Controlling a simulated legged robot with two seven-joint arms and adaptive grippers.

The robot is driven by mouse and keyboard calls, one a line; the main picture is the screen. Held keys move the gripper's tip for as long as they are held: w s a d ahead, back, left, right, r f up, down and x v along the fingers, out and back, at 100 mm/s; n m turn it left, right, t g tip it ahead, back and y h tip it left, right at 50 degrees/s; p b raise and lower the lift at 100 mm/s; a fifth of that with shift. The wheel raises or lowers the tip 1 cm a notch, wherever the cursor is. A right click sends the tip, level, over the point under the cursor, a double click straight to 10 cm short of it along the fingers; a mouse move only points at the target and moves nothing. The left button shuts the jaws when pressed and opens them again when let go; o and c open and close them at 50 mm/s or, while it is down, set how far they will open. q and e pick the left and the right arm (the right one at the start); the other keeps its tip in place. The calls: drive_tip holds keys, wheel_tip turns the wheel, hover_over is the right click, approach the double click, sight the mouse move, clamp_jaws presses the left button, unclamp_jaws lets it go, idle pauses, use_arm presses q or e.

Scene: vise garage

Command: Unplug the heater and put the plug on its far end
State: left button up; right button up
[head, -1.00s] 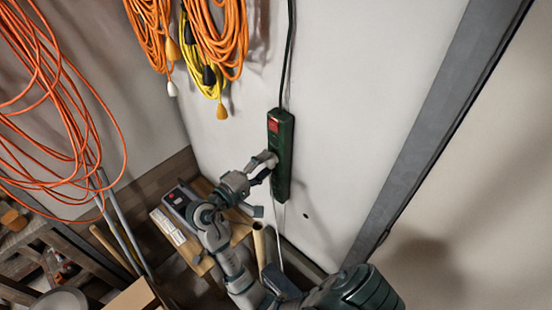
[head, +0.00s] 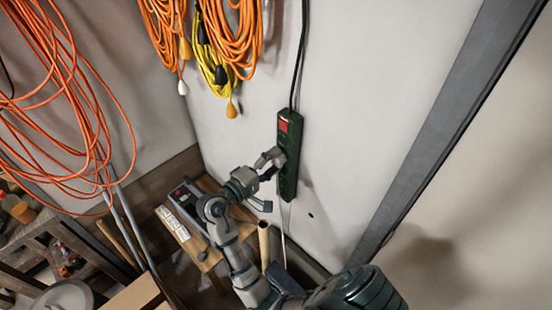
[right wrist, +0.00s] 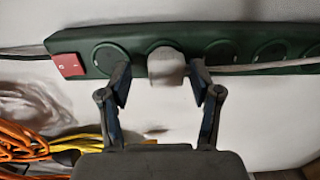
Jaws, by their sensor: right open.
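A dark green power strip (head: 290,155) with a red switch (head: 284,125) hangs upright on the white wall. In the right wrist view the strip (right wrist: 225,45) runs across the top, and a white plug (right wrist: 167,68) sits in the socket second from the switch. A pale cord (right wrist: 270,66) runs along the strip to the right of the plug. My right gripper (head: 270,180) is at the strip. In the right wrist view its open fingers (right wrist: 162,84) stand on either side of the plug, not visibly closed on it. I cannot identify the heater. My left gripper is out of view.
Orange and yellow cable coils (head: 212,60) hang on the wall up and left. A dark device (head: 187,196) lies on a wooden surface below. A grey beam (head: 440,140) crosses at right. The wall between strip and beam is bare.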

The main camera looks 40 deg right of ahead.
drive_tip(key=shift+a, duration=0.1)
drive_tip(key=shift+d, duration=0.45)
drive_tip(key=shift+d+f, duration=0.1)
drive_tip(key=shift+d, duration=0.15)
drive_tip(key=shift+d+f, duration=0.1)
drive_tip(key=shift+f, duration=0.05)
drive_tip(key=shift+a, duration=0.65)
drive_tip(key=c, duration=0.3)
drive_tip(key=shift+r, duration=0.2)
clamp_jaws()
